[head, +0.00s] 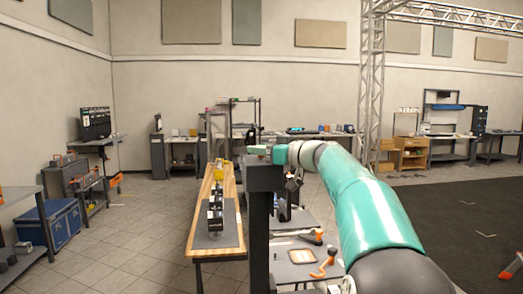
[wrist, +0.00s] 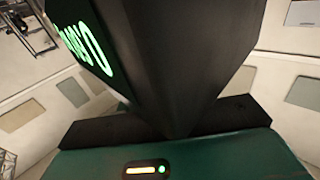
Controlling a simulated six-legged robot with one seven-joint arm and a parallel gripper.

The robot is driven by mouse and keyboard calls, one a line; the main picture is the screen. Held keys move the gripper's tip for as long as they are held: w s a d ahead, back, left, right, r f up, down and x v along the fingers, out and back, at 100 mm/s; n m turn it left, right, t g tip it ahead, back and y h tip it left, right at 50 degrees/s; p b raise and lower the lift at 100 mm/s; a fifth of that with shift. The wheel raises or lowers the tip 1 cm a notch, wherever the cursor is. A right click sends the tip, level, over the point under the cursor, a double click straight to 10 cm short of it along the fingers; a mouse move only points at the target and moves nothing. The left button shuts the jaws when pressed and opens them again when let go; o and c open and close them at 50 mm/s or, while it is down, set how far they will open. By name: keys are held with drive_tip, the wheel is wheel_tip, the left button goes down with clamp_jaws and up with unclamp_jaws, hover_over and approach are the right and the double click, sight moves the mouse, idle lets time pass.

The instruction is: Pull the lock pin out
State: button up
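My teal arm reaches forward in the head view, and its end with my gripper (head: 268,153) is at the top of a dark upright post (head: 260,225). Whether they touch is unclear. In the wrist view a teal housing with a small lit bar fills the bottom edge. A large black block (wrist: 150,50) with glowing green characters stands right before the camera and covers the middle. The fingertips cannot be made out, so I cannot see whether they are open or shut. I cannot pick out a lock pin in either view.
A long wooden-topped table (head: 231,225) with dark items stands left of the post. Right of it is a light bench with an orange-handled tool (head: 323,266) and a tray (head: 302,256). A truss column (head: 369,90) rises behind. Tiled floor (head: 150,230) is clear at left.

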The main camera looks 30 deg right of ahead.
clamp_jaws()
drive_tip(key=shift+r, duration=1.85)
drive_tip(key=o, duration=0.7)
unclamp_jaws()
drive_tip(key=shift+s+f, duration=0.1)
drive_tip(key=shift+s+d, duration=0.2)
drive_tip(key=shift+s, duration=0.15)
drive_tip(key=v, duration=1.3)
